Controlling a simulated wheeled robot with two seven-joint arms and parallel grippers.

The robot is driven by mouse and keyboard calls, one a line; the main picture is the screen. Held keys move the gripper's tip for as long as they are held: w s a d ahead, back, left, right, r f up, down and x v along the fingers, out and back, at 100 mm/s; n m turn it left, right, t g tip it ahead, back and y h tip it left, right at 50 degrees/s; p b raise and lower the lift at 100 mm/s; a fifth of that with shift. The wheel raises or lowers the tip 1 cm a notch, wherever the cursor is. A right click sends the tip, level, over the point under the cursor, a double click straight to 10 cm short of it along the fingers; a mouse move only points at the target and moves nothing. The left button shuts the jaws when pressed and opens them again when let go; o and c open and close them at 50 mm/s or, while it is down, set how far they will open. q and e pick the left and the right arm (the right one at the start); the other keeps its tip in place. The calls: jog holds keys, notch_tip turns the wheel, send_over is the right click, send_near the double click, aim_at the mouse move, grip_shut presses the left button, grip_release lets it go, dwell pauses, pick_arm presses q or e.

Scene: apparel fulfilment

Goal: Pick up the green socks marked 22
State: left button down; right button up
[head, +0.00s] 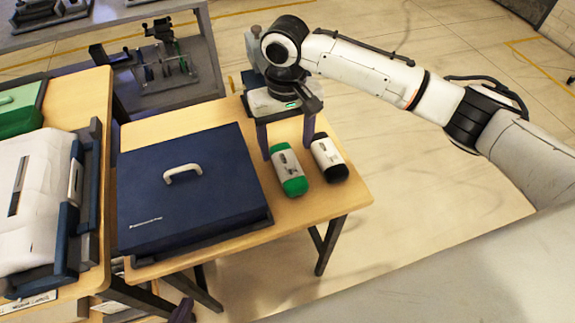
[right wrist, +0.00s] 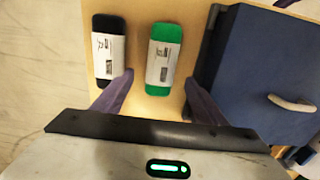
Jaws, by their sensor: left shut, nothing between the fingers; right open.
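The green socks (head: 289,170) are a rounded pack with a white label band, lying on the wooden table right of the blue case; the number on the label is too small to read. They also show in the right wrist view (right wrist: 165,52), upper middle. My right gripper (head: 287,151) is open above the far end of the green pack; in the right wrist view its purple fingers (right wrist: 159,79) point toward the pack, one to each side, with nothing held. The tip of my left gripper (head: 182,312) shows at the bottom edge, below the table, shut and empty.
A black pack with a white label (head: 328,158) lies close right of the green one. A large blue case (head: 190,190) with a white handle fills the table's left part. The table's front right corner (head: 345,195) is bare. A white machine (head: 35,200) stands further left.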

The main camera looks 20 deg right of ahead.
aim_at(286, 159)
notch_tip(286, 159, down, 5)
jog(key=shift+f, duration=0.1)
jog(key=c, duration=1.1)
